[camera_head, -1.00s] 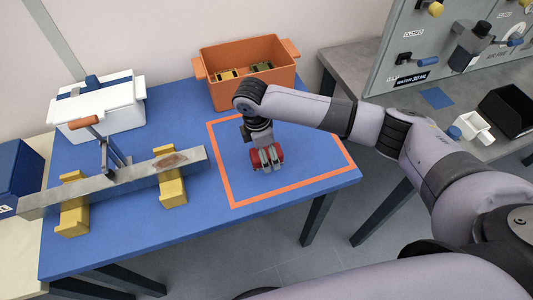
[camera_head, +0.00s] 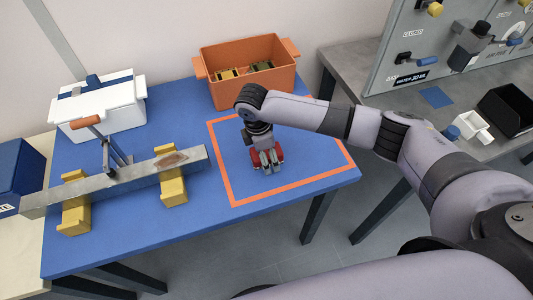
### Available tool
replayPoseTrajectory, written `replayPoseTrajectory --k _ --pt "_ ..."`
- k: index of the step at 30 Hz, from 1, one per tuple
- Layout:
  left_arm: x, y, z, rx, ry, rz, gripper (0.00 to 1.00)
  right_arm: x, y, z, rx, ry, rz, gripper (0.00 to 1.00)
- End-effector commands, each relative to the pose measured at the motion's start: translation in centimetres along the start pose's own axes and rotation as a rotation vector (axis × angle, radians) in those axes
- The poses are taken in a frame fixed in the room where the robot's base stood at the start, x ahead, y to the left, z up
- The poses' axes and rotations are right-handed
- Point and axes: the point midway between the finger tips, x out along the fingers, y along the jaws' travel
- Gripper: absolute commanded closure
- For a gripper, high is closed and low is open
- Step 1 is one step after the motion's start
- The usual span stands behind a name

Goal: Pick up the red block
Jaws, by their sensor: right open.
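The red block (camera_head: 281,155) lies on the blue table inside the orange-outlined square. Its middle is hidden behind my right gripper (camera_head: 268,171), and red shows on both sides of the fingers. The right gripper points down over the block with its fingers open. I cannot tell whether the fingers touch the block. My left gripper is not in view.
The orange bin (camera_head: 249,90) with items inside stands behind the square. A metal beam (camera_head: 120,180) rests on yellow supports (camera_head: 173,190) at the left, by a white box (camera_head: 105,114). The square's right part is clear. A grey bench (camera_head: 345,70) stands at right.

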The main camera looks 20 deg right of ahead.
Motion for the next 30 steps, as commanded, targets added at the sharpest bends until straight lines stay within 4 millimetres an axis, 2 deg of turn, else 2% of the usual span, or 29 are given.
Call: replayPoseTrajectory --k 6,30 --pt "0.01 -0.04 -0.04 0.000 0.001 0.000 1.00 0.03 -0.01 -0.02 0.000 0.000 0.000 0.31" --pt "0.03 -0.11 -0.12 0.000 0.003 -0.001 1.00 0.14 0.01 0.04 0.002 -0.001 0.000 0.85"
